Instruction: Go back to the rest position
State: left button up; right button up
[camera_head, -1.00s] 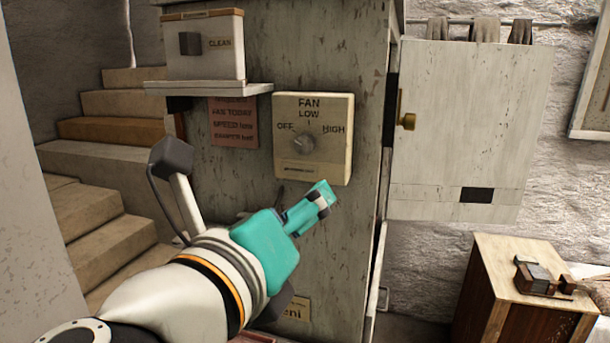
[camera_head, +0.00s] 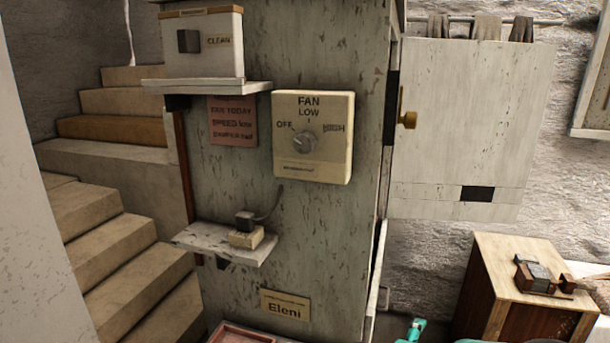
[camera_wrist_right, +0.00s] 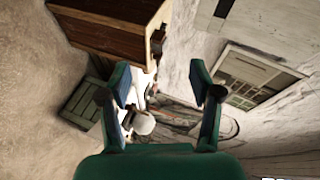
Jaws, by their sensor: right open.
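My right gripper (camera_wrist_right: 165,95) is open in the right wrist view, its two teal fingers apart with nothing gripped. What lies between them looks like distant background. In the head view, a small teal gripper part (camera_head: 412,329) shows at the bottom edge, right of centre; the rest is cut off. My left gripper is not in the head view. The fan dial (camera_head: 304,142) sits on a cream panel (camera_head: 336,165) on the grey cabinet. Its pointer seems turned toward the OFF side.
The cabinet holds an upper shelf (camera_head: 207,87) with a box marked CLEAN (camera_head: 222,60), and a lower shelf (camera_head: 200,237) with a small corded block (camera_head: 245,238). Stairs (camera_head: 115,240) stand at left, a wooden chest (camera_head: 500,265) at right.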

jog(key=s+a+f+n+g+y, duration=0.1)
jog(key=s+f+n+g+y, duration=0.1)
jog(key=s+f+n+y, duration=0.65)
jog(key=s+a+f+n+g+h, duration=0.1)
jog(key=s+f+g+h, duration=0.3)
jog(key=f, duration=1)
jog(key=s+a+f+n+g+y, duration=0.1)
jog(key=s+a+n+y, duration=0.3)
jog(key=s, duration=0.5)
jog(key=s+a+f+n+g+y, duration=0.2)
jog(key=s+a+n+g+y, duration=0.2)
jog(key=s+a+n, duration=0.3)
jog(key=s, duration=0.2)
jog(key=shift+s, duration=0.4)
jog(key=shift+n, duration=0.25)
jog(key=c, duration=0.4)
jog(key=shift+w+f, duration=0.1)
jog(key=shift+w, duration=0.05)
